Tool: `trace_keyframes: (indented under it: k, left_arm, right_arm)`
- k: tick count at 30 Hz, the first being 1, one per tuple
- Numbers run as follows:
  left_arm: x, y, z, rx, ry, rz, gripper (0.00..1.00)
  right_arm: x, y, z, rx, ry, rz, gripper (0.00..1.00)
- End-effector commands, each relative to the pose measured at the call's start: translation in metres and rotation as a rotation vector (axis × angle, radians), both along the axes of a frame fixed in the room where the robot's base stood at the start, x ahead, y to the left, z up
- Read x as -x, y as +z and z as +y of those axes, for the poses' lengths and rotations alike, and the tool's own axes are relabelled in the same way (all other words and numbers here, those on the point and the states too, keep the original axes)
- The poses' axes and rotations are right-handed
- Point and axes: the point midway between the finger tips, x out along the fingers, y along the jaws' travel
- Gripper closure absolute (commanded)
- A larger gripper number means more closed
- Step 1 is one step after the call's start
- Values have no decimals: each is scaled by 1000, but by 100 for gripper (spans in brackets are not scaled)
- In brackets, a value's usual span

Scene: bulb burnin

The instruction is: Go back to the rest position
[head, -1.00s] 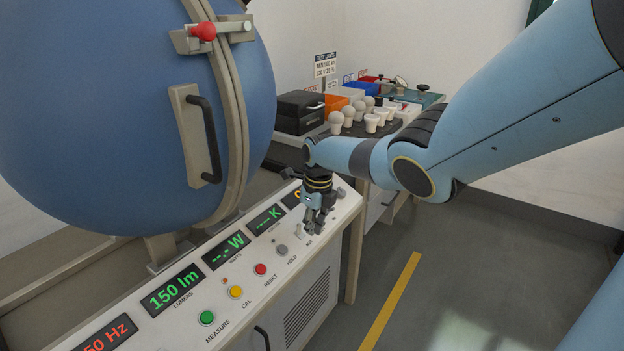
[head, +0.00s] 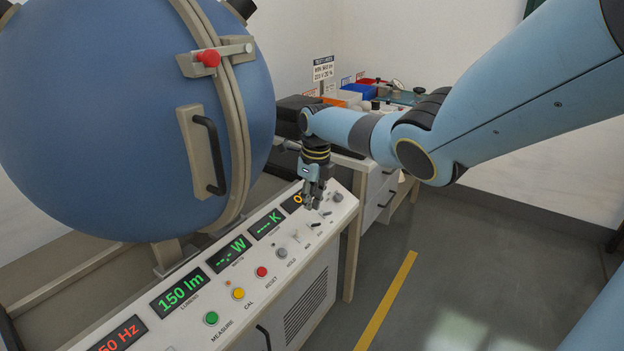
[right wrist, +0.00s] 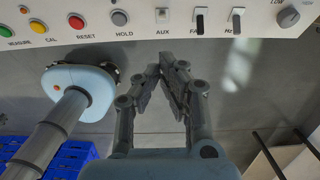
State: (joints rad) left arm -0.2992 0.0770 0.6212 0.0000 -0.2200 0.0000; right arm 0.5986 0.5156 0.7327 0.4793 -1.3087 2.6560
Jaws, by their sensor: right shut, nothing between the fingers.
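My right gripper (head: 314,203) is shut and empty. In the head view it points down over the right end of the white control panel (head: 262,295), near the switches. In the right wrist view its fingertips (right wrist: 165,68) meet just in front of the panel's row of controls, below the AUX and FAN switches (right wrist: 199,22). I cannot tell whether it touches the panel. My left gripper is not in view.
The blue sphere (head: 110,110) with its handle (head: 208,155) stands left of my right arm. A bench with coloured bins (head: 345,97) is behind the arm, partly hidden. The floor with a yellow line (head: 388,300) is open at the right.

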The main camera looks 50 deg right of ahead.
Motion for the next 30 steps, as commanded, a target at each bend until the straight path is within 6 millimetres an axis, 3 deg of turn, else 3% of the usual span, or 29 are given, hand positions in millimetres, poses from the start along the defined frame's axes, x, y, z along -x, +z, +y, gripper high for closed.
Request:
trace_keyframes:
  k: [13,17,20,23,26,30]
  left_arm:
    - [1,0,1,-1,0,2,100]
    - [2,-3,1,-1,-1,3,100]
    - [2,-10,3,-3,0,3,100]
    - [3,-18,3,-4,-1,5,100]
    - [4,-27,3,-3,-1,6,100]
    - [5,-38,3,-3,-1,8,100]
  right_arm:
    - [1,-1,0,0,0,1,100]
    - [16,-20,3,-4,2,32,100]
    - [48,-61,18,-23,13,97,100]
    - [99,-117,43,-49,29,190,100]
    - [158,-176,68,-57,77,273,100]
    - [246,-250,101,-58,292,346,100]
